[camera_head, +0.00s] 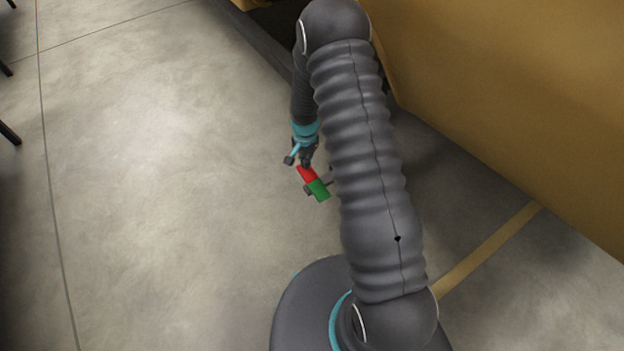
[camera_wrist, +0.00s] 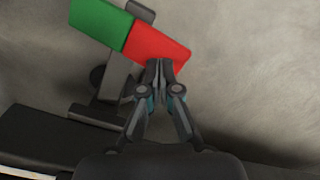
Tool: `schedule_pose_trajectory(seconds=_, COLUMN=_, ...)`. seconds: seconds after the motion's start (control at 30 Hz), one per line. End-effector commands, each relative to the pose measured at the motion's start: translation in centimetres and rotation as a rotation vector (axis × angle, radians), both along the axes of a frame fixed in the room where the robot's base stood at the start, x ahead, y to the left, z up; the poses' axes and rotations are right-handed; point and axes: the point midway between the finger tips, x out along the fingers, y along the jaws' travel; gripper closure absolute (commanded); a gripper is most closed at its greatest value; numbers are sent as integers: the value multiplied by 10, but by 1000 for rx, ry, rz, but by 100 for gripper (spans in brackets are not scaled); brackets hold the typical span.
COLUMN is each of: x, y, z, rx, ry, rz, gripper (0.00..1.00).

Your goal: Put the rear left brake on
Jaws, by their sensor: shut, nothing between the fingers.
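The brake is a two-coloured pedal with a red half (camera_wrist: 158,47) and a green half (camera_wrist: 98,22), on a dark bracket. In the head view the red half (camera_head: 307,174) is at the upper left and the green half (camera_head: 319,190) at the lower right. My gripper (camera_wrist: 161,68) is shut, and its fingertips overlap the edge of the red half in the wrist view. I cannot tell whether they touch it. In the head view my gripper (camera_head: 306,160) is just above the red end. My arm hides what lies right of the pedal.
A large ochre body (camera_head: 500,90) fills the upper right, with a dark lower edge (camera_head: 262,38). A yellow stripe (camera_head: 490,248) runs across the floor at the right. Open grey floor (camera_head: 170,180) lies to the left. Dark leg-like parts (camera_head: 9,134) show at the far left.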

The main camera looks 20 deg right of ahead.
Motion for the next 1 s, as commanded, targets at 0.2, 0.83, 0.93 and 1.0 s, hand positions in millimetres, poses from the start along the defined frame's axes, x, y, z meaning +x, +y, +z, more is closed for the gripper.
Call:
schedule_pose_trajectory(seconds=0.2, x=0, y=0, z=0, rx=0, ry=0, rz=0, gripper=100)
schedule_pose_trajectory(seconds=0.83, x=0, y=0, z=-7, rx=0, ry=0, rz=0, gripper=100)
schedule_pose_trajectory(seconds=0.93, x=0, y=0, z=-8, rx=0, ry=0, rz=0, gripper=100)
schedule_pose_trajectory(seconds=1.0, x=0, y=0, z=-9, rx=0, ry=0, rz=0, gripper=100)
